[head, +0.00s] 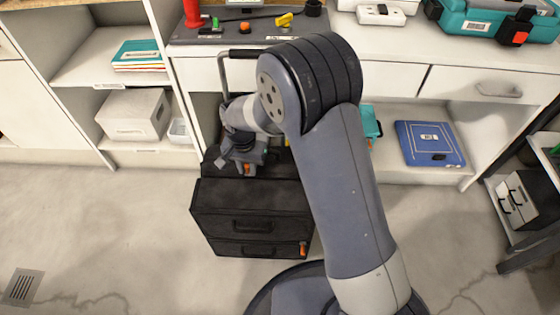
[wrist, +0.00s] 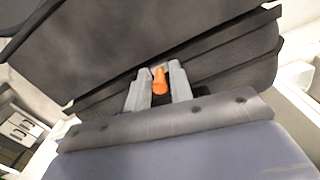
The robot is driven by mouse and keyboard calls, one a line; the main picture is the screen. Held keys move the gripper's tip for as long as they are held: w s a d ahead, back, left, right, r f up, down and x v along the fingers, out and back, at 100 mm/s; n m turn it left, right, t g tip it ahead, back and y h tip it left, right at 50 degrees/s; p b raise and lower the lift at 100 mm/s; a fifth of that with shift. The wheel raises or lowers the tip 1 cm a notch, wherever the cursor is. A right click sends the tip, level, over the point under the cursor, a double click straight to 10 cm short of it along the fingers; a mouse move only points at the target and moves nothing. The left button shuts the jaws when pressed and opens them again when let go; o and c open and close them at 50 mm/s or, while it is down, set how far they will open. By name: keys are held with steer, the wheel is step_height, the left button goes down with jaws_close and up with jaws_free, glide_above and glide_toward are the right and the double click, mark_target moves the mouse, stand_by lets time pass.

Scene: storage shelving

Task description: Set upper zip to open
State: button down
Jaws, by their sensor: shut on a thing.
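A black soft case (head: 250,200) with a tall metal handle (head: 222,70) stands on the floor, left of the middle in the head view. My gripper (head: 246,168) is at its upper part. In the wrist view my gripper (wrist: 160,84) has its two grey fingers shut on the orange upper zip pull (wrist: 160,78), close against the case's dark fabric (wrist: 105,48). A second orange pull, the lower zip pull (head: 303,248), hangs at the case's lower right corner. My arm hides part of the case's right side. I cannot tell how far the upper zip stands open.
Behind the case is a white workbench (head: 390,78) with drawers and a low shelf holding a blue case (head: 429,143). A shelf at left holds a grey box (head: 133,115). A dark rack (head: 525,200) stands at right. The floor (head: 120,225) at front left is clear.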

steer(key=a+p, duration=0.2)
steer(key=a, duration=1.1)
steer(key=shift+a, duration=0.1)
steer(key=c, duration=1.5)
jaws_free()
steer(key=shift+a, duration=0.15)
step_height(320, 180, up, 11)
steer(key=p, duration=0.3)
steer(key=shift+f, duration=0.15)
